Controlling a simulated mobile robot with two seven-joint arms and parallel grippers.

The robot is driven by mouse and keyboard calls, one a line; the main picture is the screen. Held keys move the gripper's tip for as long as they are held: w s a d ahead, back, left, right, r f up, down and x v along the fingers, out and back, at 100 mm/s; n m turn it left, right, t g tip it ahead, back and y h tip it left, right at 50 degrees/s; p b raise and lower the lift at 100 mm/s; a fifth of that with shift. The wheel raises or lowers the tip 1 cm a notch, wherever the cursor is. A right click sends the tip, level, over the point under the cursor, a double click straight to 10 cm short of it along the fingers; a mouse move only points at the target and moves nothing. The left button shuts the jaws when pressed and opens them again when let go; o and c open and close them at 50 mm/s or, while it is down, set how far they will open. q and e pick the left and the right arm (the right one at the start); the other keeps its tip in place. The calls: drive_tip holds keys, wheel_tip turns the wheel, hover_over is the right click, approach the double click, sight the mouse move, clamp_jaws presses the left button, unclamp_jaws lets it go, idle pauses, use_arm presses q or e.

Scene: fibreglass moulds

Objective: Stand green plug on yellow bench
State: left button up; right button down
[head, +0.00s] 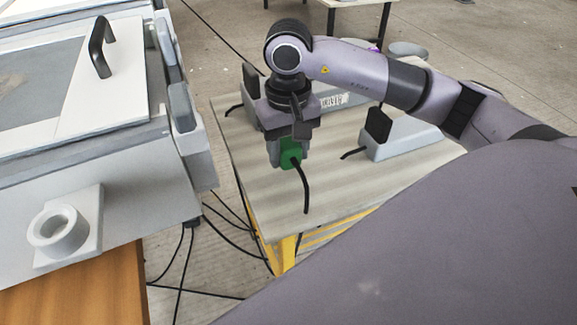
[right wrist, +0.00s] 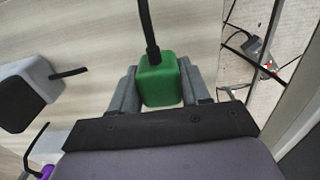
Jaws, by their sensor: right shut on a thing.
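The green plug (head: 291,153) with a black cable is between the fingers of my right gripper (head: 288,150), which is shut on it. The plug also shows in the right wrist view (right wrist: 166,80), its cable running up and away from it. Both are over the pale top of the yellow bench (head: 262,190), whose yellow frame shows below the front edge. I cannot tell whether the plug touches the bench top. My left gripper is not in view.
A grey block with a black part (head: 400,138) stands on the bench to the right. Another dark and grey piece (head: 250,88) is behind my gripper. A large mould with a black handle (head: 100,47) stands left of the bench. Cables lie on the floor between them.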

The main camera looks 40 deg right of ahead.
sight(288, 166)
wheel_tip(288, 166, down, 4)
drive_tip(key=shift+f+b, duration=0.15)
drive_tip(key=shift+b, duration=0.15)
drive_tip(key=shift+f, duration=0.15)
drive_tip(key=c, duration=0.9)
unclamp_jaws()
drive_tip(key=o, duration=0.4)
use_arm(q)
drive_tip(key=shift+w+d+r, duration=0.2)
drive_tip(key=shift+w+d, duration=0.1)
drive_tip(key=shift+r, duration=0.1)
